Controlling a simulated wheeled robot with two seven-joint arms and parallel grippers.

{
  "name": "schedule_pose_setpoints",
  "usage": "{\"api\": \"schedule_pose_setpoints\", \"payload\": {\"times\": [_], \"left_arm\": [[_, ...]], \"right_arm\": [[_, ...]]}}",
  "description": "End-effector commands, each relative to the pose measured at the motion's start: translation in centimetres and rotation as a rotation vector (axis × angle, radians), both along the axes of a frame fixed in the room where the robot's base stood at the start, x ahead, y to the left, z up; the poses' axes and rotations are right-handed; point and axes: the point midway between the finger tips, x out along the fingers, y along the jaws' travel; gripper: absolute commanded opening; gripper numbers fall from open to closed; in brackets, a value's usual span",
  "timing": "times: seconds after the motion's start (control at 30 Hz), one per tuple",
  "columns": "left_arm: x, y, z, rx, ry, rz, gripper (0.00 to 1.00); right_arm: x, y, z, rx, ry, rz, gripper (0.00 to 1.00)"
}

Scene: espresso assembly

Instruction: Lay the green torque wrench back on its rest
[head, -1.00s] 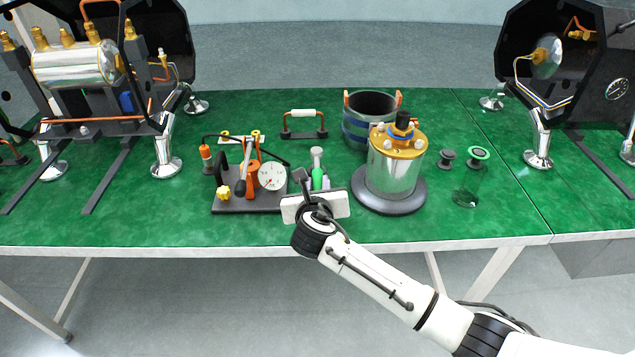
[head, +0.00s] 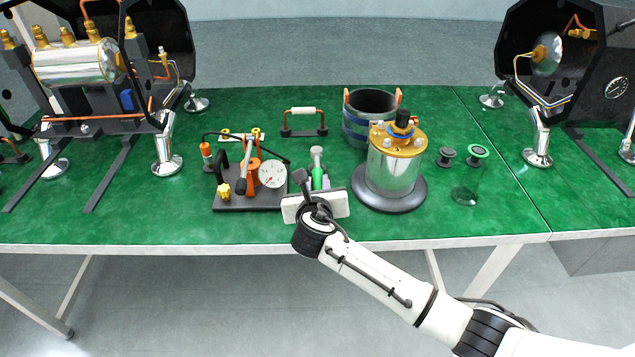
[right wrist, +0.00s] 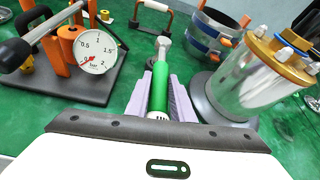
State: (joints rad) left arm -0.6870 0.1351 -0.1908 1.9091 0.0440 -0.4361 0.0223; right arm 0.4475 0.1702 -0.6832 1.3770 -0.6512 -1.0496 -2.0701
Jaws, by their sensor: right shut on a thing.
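The green torque wrench (head: 317,178) shows just beyond my right gripper in the head view, its grey head pointing away toward the back of the table. In the right wrist view the wrench (right wrist: 159,88) lies lengthwise between the two pale purple fingers of my right gripper (right wrist: 158,100), which is shut on it. The gripper body hides its near end. My left gripper is not in view.
The pump base with a pressure gauge (head: 272,175) stands close on the left. A steel boiler on a round dark base (head: 390,203) stands close on the right. Behind are a handle on a dark bar (head: 303,132) and a banded pot (head: 355,128). A clear glass (head: 465,190) stands further right.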

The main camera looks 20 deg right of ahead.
Motion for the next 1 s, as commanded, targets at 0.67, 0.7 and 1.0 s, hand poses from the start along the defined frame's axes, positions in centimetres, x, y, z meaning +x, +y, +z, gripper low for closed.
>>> {"api": "schedule_pose_setpoints", "payload": {"times": [0.67, 0.7, 1.0], "left_arm": [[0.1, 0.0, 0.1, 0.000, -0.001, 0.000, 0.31], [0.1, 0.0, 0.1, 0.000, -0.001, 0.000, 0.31], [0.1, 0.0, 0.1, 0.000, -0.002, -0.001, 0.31]], "right_arm": [[0.1, 0.0, -0.8, 0.000, -0.004, 0.000, 0.00], [0.1, 0.0, -0.8, 0.000, -0.004, 0.001, 0.00], [0.0, 0.0, -0.9, 0.000, -0.001, 0.001, 0.43]]}}
